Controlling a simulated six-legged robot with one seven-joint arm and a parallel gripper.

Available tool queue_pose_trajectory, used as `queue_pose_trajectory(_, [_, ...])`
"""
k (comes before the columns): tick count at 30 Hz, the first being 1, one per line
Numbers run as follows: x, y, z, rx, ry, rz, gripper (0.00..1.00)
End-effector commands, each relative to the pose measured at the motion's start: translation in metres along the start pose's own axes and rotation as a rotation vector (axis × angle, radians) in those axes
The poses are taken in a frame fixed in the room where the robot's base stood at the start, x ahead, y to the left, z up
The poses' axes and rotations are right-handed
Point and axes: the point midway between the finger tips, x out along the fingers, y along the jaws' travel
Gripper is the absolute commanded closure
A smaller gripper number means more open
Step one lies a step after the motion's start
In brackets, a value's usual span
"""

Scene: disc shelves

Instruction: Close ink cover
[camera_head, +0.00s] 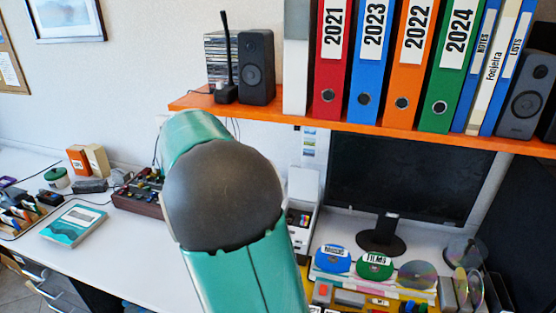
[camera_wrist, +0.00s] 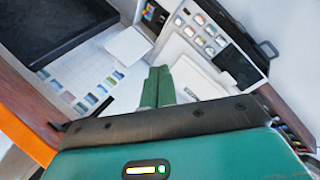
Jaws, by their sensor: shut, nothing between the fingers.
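The white printer (camera_head: 301,240) stands partly behind my arm in the head view. Colored ink cartridges (camera_head: 298,218) show in its open compartment, and a white upright panel (camera_head: 303,185) that looks like the raised ink cover rises behind them. In the wrist view, the printer (camera_wrist: 188,52) lies ahead, with the cartridges (camera_wrist: 152,14) at the top and the pale square flap (camera_wrist: 128,46) beside them. My gripper (camera_wrist: 158,74) is shut and empty, its green fingers pointing toward the gap between flap and printer body. Whether they touch anything cannot be told. The head view hides the gripper behind my arm.
An orange shelf (camera_head: 390,130) with binders and speakers hangs above. A monitor (camera_head: 405,180) stands right of the printer, with discs (camera_head: 375,264) in front. A dark button box (camera_head: 140,194) sits left. The white desk (camera_head: 115,250) has free room at left.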

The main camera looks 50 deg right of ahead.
Motion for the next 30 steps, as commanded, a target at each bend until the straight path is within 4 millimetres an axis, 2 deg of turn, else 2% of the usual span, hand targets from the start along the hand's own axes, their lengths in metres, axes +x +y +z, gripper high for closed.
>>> queue_pose_trajectory(1, [0.019,0.009,-0.013,0.005,-0.032,0.06,1.0])
queue_pose_trajectory(9, [0.096,0.057,-0.072,0.017,-0.146,0.411,1.0])
queue_pose_trajectory(15, [0.143,0.074,-0.108,-0.008,-0.191,0.68,1.0])
queue_pose_trajectory(18, [0.16,0.076,-0.122,-0.023,-0.196,0.792,1.0])
queue_pose_trajectory(22, [0.171,0.074,-0.133,-0.041,-0.193,0.884,1.0])
queue_pose_trajectory(26, [0.176,0.075,-0.137,-0.046,-0.19,0.917,1.0])
queue_pose_trajectory(30, [0.184,0.087,-0.134,-0.045,-0.192,0.918,1.0])
